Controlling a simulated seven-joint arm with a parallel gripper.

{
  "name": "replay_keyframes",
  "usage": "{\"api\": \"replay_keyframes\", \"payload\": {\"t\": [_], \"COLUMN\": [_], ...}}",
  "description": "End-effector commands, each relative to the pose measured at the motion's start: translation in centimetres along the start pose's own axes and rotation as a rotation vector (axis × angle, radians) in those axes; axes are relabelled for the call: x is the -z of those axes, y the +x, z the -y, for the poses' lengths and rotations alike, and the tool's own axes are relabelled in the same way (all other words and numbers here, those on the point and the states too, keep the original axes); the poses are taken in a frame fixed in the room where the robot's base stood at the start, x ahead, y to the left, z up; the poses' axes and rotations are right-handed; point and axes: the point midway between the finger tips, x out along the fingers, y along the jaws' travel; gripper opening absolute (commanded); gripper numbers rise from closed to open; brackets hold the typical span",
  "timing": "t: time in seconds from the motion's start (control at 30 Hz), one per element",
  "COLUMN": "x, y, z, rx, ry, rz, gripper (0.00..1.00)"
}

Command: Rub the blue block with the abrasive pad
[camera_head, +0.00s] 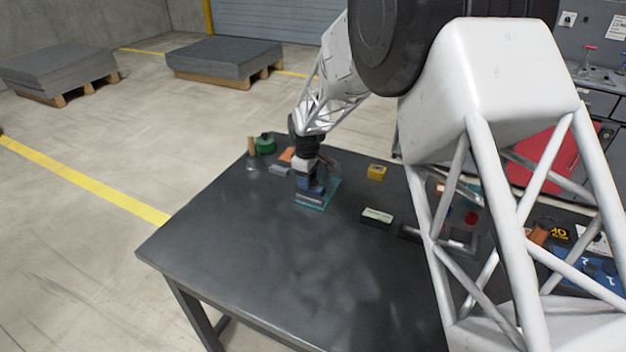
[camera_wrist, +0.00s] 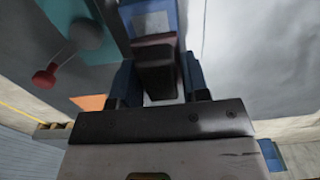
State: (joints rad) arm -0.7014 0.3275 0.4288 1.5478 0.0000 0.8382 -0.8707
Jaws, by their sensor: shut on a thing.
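A blue surface, apparently the blue block (camera_wrist: 150,22), shows right beyond the pad. In the head view, blue and grey shapes show at the gripper's tip, low over the mat. The fingers hide much there, and I cannot tell whether pad and block touch.
A yellow block (camera_head: 376,172) and a dark block with a pale top (camera_head: 377,216) lie to the right. A green roll (camera_head: 265,145), an orange piece (camera_head: 286,155) and a small grey block (camera_head: 279,170) lie behind and left. The table's front left (camera_head: 230,240) is clear.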

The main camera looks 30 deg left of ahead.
Motion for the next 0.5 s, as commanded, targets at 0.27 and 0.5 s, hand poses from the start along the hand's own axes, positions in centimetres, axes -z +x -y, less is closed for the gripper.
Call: {"api": "replay_keyframes", "payload": {"t": [0.27,0.5], "x": [-1.9,-3.4], "y": [0.0,-0.2], "z": [-0.1,-0.1], "rx": [0.0,-0.002], "ry": [0.001,0.001], "rz": [0.0,-0.001], "gripper": [0.2,0.2]}}
